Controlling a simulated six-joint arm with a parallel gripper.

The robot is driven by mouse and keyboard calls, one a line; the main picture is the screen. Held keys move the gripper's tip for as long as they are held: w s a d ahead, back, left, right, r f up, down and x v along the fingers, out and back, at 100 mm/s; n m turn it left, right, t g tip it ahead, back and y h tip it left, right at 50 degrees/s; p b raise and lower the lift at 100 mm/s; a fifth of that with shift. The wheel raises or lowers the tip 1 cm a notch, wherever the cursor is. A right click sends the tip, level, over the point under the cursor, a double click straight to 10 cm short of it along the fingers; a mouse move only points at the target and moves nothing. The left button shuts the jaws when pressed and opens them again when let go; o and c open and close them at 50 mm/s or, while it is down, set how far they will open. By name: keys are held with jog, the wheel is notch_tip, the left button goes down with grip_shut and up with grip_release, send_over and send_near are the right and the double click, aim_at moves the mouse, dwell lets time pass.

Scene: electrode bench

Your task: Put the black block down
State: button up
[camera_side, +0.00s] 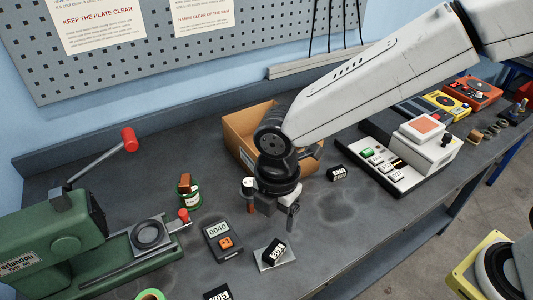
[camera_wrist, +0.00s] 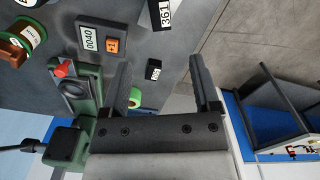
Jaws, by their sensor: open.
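Several black blocks with white number labels are on the grey bench; I cannot tell which one the task means. One (camera_side: 274,248) sits on a small pale plate (camera_side: 264,263), below my gripper in the side view; it also shows at the top edge of the wrist view (camera_wrist: 154,14). Another (camera_side: 215,294) is cut off by the bottom edge of the side view and appears between my fingers in the wrist view (camera_wrist: 153,70). A third (camera_side: 337,173) lies right of the cardboard box. My gripper (camera_side: 280,211) is open and empty, above the bench.
A dark meter reading 0040 (camera_side: 222,240) is left of the plate. A green machine (camera_side: 50,245) stands at the left. An open cardboard box (camera_side: 240,130) is behind my gripper. A green tin (camera_side: 189,198) stands near the meter. A white device (camera_side: 400,160) is at right.

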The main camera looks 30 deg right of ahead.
jog(key=s+d+m+t, duration=0.1)
jog(key=s+d+m, duration=0.1)
jog(key=d+m, duration=0.9)
jog(key=s+d+f+m+t, duration=0.1)
jog(key=d+m, duration=1)
jog(key=d, duration=0.5)
jog(key=shift+s+f+t, duration=0.3)
jog(key=shift+s, duration=0.05)
